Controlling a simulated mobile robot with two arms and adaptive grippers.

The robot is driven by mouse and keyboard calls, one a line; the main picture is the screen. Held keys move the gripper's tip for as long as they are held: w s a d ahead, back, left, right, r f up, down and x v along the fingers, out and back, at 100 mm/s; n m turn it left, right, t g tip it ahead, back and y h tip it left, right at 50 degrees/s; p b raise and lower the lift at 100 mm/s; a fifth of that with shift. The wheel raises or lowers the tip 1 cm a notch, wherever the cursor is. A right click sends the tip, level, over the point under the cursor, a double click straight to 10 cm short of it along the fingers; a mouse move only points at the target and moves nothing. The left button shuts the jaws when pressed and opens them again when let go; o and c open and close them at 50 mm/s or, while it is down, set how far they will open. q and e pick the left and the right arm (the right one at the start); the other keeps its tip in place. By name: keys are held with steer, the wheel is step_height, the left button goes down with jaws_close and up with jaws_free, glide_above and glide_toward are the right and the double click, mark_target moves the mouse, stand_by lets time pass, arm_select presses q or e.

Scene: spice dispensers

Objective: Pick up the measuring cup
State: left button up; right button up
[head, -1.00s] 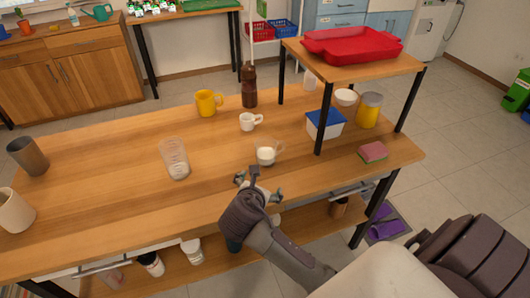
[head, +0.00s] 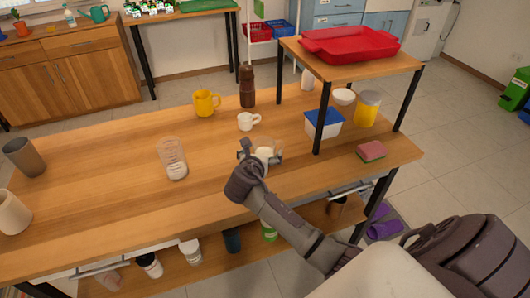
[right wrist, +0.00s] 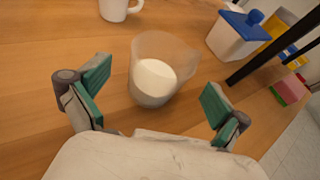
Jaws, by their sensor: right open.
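The measuring cup (right wrist: 154,82) is a clear cup holding something white and stands upright on the wooden table. In the right wrist view it sits between and just beyond the fingertips of my right gripper (right wrist: 155,88), with a gap on both sides. My right gripper (head: 261,153) is open and empty. In the head view it partly hides the measuring cup (head: 265,151). My left gripper is not in view.
A white mug (head: 248,121) stands behind the cup; it also shows in the right wrist view (right wrist: 116,8). A tall clear beaker (head: 172,158) stands to the left. A blue-lidded box (head: 322,124), shelf leg (head: 323,118) and sponge (head: 371,151) are to the right.

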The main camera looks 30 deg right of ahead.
mark_target(266, 140)
steer(key=x, duration=0.4)
steer(key=c, duration=1.3)
steer(key=shift+r, duration=0.2)
steer(key=shift+c, duration=0.2)
steer(key=shift+r, duration=1.05)
step_height(266, 140, up, 2)
steer(key=s+d+r+p, duration=0.1)
steer(key=s+d+r, duration=0.5)
steer(key=s, duration=0.3)
steer(key=shift+s+d+r, duration=0.2)
steer(key=shift+s+r, duration=0.1)
